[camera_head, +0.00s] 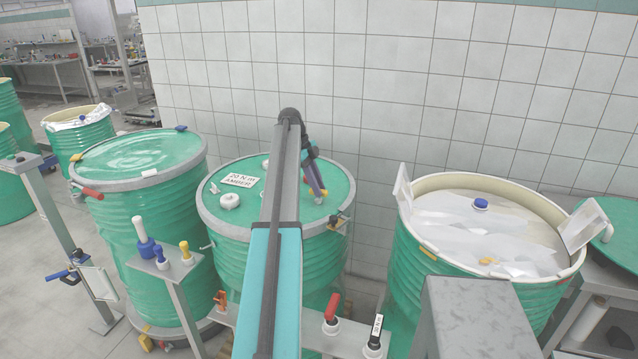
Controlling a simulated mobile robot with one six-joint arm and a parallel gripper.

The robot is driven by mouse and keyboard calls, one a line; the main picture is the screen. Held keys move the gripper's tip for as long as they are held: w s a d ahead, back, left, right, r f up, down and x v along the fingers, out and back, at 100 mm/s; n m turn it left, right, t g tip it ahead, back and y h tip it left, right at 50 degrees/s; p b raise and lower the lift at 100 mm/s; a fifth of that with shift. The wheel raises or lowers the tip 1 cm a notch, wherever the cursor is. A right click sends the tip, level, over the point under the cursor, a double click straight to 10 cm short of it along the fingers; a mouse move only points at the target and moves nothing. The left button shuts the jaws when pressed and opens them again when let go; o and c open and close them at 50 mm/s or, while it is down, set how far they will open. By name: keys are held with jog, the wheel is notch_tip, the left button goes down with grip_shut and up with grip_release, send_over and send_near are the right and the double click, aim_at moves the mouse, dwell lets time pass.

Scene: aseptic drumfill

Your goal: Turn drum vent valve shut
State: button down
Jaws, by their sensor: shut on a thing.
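The middle green drum (225,258) has a closed green lid with a grey rim. My gripper (319,195) reaches down to the right side of this lid, its narrow fingers slanted and close together. It is shut on a small fitting at the lid, which I take for the vent valve. The fingers hide most of it, so its handle angle cannot be told. A small red part (306,180) shows just left of the fingers. A white cap (230,201) and a card reading "20 N m AMBER" (240,180) are on the lid's left part.
A closed green drum (140,225) stands left; an open drum (420,260) with white bags stands right. A stand holds blue and yellow tools (147,242). A tiled wall (400,90) is close behind.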

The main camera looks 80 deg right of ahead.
jog(key=shift+w+d+r, duration=0.1)
jog(key=shift+w, duration=0.1)
jog(key=c, duration=1.6)
grip_release()
jog(key=shift+s, duration=0.1)
